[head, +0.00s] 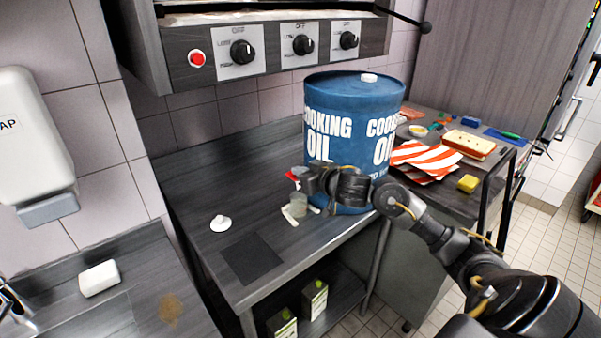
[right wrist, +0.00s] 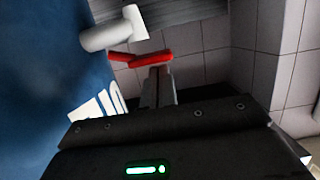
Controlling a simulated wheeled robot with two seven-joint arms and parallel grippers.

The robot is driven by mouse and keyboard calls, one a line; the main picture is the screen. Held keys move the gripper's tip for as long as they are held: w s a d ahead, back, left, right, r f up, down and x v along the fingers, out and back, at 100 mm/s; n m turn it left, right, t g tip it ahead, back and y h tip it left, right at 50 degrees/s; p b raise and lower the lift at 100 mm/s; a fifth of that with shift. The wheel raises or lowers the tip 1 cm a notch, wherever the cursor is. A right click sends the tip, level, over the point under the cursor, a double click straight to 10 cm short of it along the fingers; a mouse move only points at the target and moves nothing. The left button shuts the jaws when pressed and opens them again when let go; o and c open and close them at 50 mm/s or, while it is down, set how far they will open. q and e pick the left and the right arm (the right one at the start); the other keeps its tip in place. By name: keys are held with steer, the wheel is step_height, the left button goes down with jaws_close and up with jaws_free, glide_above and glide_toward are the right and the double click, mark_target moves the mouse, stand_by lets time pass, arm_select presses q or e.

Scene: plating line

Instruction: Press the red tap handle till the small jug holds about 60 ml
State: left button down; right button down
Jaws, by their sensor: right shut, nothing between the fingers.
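The red tap handle (head: 292,176) shows just left of my right gripper (head: 308,179) in the head view. In the right wrist view the red handle (right wrist: 141,60) lies right at the shut fingertips (right wrist: 160,72); whether they touch it I cannot tell. A white tap part (right wrist: 114,31) is beside it. The blue cooking oil drum (head: 355,105) stands on the counter behind my right arm. The small clear jug (head: 297,204) stands on the counter below the gripper. Its fill level is too small to read. My left gripper is not in view.
A dark square mat (head: 251,258) and a white knob-like object (head: 220,223) lie on the counter to the left. A striped cloth (head: 428,158) and a yellow sponge (head: 468,184) lie to the right. A control panel with knobs (head: 243,52) overhangs the back.

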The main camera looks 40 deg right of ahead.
steer(key=shift+a+f+n, duration=0.4)
steer(key=shift+f+n, duration=0.2)
steer(key=shift+f, duration=0.15)
step_height(320, 180, up, 5)
steer(key=p, duration=0.6)
steer(key=f+b+v, duration=0.1)
steer(key=b+v, duration=0.1)
steer(key=v, duration=0.8)
steer(key=shift+a, duration=0.5)
steer(key=shift+s, duration=0.1)
